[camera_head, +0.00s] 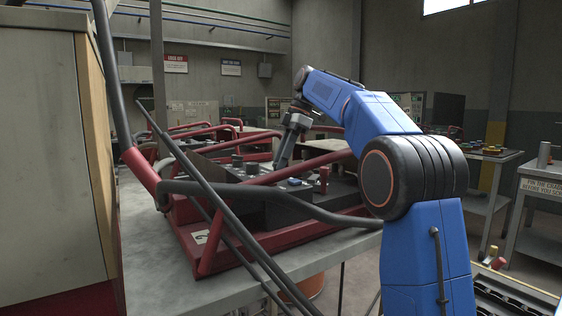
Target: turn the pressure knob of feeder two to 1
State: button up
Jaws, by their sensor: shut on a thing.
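Feeder two (201,237) is a dark machine in a red tubular frame, with a white "2" tag at its front left. My gripper (281,166) points down at its dark top from the blue arm on the right. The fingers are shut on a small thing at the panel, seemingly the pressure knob. The knob and its scale are hidden or too small to make out, so its setting cannot be read.
Red tubes and dark hoses (225,220) cross in front of the feeder. A tall cabinet (55,150) blocks the left. The grey bench (165,290) has bare room at its front. Side tables (490,170) stand at the right.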

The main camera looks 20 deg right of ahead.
jog(key=shift+n+g, duration=0.3)
jog(key=shift+n, duration=0.3)
jog(key=o, duration=1.1)
jog(key=shift+c, duration=0.2)
